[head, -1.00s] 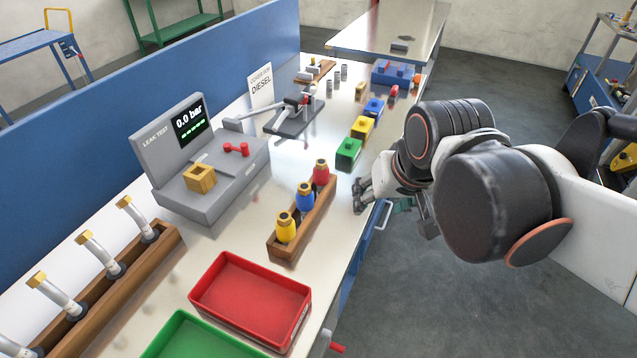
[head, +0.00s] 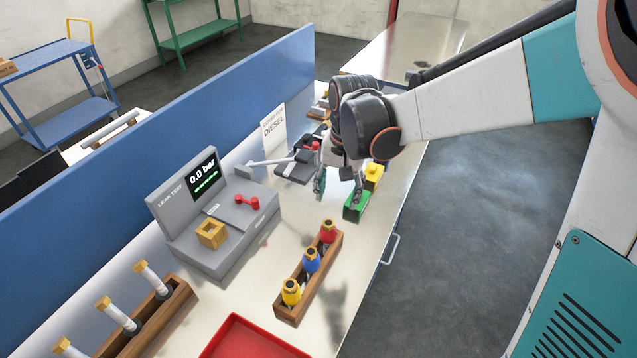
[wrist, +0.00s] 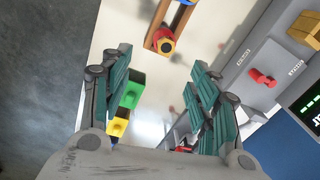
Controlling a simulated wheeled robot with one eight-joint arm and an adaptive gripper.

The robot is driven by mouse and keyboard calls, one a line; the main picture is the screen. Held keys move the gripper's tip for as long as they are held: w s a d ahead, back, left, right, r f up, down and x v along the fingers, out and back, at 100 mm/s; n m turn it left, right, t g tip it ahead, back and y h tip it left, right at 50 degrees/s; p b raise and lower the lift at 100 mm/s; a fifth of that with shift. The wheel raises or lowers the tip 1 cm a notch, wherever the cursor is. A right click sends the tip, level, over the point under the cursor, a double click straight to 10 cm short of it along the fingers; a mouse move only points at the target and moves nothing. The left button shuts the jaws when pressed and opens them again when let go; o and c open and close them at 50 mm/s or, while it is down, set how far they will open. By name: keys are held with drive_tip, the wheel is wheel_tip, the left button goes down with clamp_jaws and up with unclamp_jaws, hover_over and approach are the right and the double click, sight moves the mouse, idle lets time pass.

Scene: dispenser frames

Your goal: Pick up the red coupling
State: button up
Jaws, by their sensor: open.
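The red coupling (head: 328,232) with a yellow top stands at the far end of a wooden rack (head: 290,312), behind a blue coupling (head: 311,262) and a yellow one (head: 291,293). In the wrist view the red coupling (wrist: 161,44) shows beyond the fingertips, in the rack. My gripper (head: 338,188) is open and points down over the bench, farther along than the red coupling and apart from it. In the wrist view my gripper (wrist: 160,72) has nothing between its fingers.
A green block (head: 356,206) and a yellow block (head: 373,177) stand close to the gripper's right. The grey leak tester (head: 215,235) with a yellow block and a red handle stands left. A red tray (head: 250,340) is nearest. Bare bench lies between rack and gripper.

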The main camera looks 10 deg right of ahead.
sight(329, 223)
drive_tip(key=f, duration=0.3)
drive_tip(key=f+b, duration=0.1)
drive_tip(key=f, duration=0.2)
drive_tip(key=f+b, duration=0.1)
drive_tip(key=f, duration=0.2)
drive_tip(key=shift+w+a, duration=0.2)
drive_tip(key=shift+a, duration=0.2)
drive_tip(key=f, duration=0.1)
drive_tip(key=f+b, duration=0.1)
drive_tip(key=f, duration=0.3)
drive_tip(key=shift+w+a, duration=0.35)
drive_tip(key=shift+a, duration=0.05)
clamp_jaws()
drive_tip(key=shift+r, duration=0.1)
